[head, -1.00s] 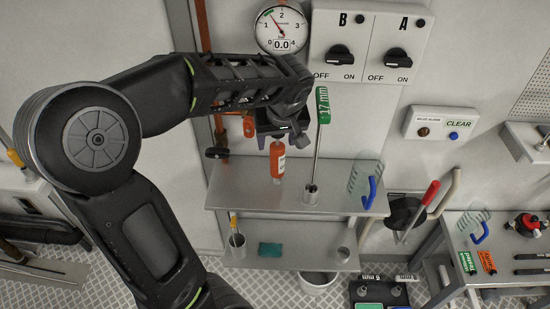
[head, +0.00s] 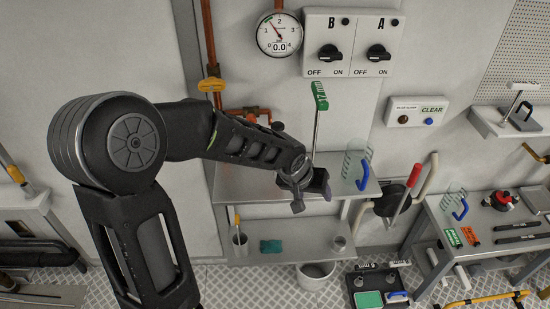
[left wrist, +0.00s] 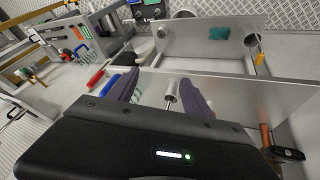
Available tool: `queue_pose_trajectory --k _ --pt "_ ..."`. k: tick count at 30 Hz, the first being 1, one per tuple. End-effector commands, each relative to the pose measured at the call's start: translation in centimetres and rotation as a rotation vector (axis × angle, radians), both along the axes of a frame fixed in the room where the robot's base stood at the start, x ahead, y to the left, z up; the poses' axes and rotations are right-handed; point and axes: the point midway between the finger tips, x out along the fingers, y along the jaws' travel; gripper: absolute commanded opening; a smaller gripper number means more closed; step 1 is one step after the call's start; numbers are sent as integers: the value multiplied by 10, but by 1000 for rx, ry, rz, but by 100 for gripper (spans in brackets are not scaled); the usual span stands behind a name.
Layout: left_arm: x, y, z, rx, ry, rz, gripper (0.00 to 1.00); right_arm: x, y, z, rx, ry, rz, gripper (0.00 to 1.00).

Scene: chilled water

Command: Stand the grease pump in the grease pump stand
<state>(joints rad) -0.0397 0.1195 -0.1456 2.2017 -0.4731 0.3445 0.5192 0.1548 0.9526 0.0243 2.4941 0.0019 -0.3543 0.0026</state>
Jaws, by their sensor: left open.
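My left gripper (head: 305,190) is open at the upper shelf, below the green-handled 17 mm T-key (head: 319,97). In the left wrist view a silver upright tube (left wrist: 171,93) stands between its spread fingers (left wrist: 160,95); I cannot tell whether they touch it. In the head view the gripper covers the foot of the key. No grease pump is clearly seen now; the spot where an orange bottle-like body showed earlier is behind my left arm. I cannot tell for certain which fitting is the grease pump stand.
The upper shelf (head: 240,182) has bare room at its left. Below are a cup with a yellow-handled tool (head: 239,238), a teal cloth (head: 271,246) and a small silver cup (head: 340,243). A clear rack with a blue hook (head: 363,174) stands right of the gripper.

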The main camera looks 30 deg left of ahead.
Motion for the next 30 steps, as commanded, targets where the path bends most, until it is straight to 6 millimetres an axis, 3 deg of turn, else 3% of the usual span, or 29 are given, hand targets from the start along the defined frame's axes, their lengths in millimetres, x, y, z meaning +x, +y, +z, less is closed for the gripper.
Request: queue_pose_trajectory --k 1,4,7,9,12,15,18,21,30 --pt "-3 -20 -25 -21 8 -50 58 0 0 0 0 0 0 62" --pt "-14 -57 -71 -63 11 -133 58 0 0 0 0 0 0 62" --pt "-43 -93 -128 -104 46 -192 58 0 0 0 0 0 0 62" --pt "-78 -116 -172 -130 98 -215 58 0 0 0 0 0 0 62" --pt "-135 -140 -223 -162 195 -227 58 0 0 0 0 0 0 62" --pt "-185 -155 -253 -189 289 -226 58 0 0 0 0 0 0 62" --pt "-217 -164 -269 -209 356 -222 58 0 0 0 0 0 0 62" --pt "-232 -169 -275 -220 389 -221 58 0 0 0 0 0 0 62" --pt "-235 -169 -276 -222 394 -221 55 0 0 0 0 0 0 59"
